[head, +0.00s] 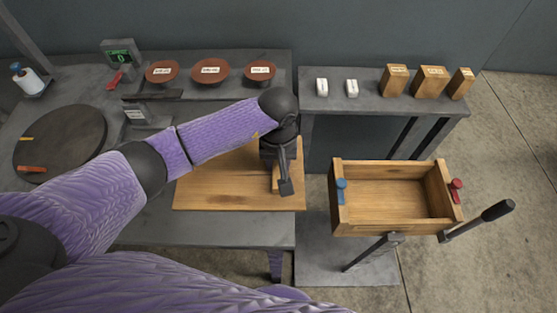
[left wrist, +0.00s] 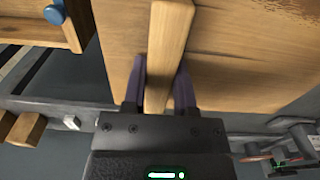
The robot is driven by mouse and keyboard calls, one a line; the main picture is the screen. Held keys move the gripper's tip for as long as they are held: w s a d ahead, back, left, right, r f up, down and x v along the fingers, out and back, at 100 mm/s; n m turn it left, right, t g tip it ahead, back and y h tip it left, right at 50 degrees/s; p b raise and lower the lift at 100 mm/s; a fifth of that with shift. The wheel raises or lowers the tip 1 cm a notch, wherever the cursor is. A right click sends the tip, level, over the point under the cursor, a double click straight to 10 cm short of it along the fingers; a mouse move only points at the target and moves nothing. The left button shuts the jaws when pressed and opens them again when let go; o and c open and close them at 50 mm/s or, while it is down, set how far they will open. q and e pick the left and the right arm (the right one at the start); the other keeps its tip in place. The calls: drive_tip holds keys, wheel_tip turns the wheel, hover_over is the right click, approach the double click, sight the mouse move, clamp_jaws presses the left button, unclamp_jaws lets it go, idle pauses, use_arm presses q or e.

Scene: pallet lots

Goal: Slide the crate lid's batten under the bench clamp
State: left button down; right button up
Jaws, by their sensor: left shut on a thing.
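The crate lid (head: 225,193) is a flat light-wood board lying on the grey bench. Its batten (left wrist: 170,40) is a pale wooden strip standing proud of the board. My left gripper (left wrist: 160,92) is shut on the batten, one finger on each side. In the head view the left gripper (head: 284,178) is over the lid's right part and hides much of the batten. A grey block with a dark bar on top, apparently the bench clamp (head: 147,113), stands behind the lid to the left, apart from the batten. My right gripper is not in view.
An open wooden crate (head: 345,222) with blue and red knobs stands right of the bench, by a black-handled lever (head: 490,214). Behind are labelled brown discs (head: 210,72), wooden blocks (head: 430,82) and a green-display device (head: 121,54). A dark round plate (head: 60,140) is at left.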

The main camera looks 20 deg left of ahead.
use_arm(q)
drive_tip(key=shift+c, duration=1.6)
unclamp_jaws()
wheel_tip(320, 180, up, 10)
drive_tip(key=shift+f+p, duration=0.1)
drive_tip(key=shift+p, duration=0.9)
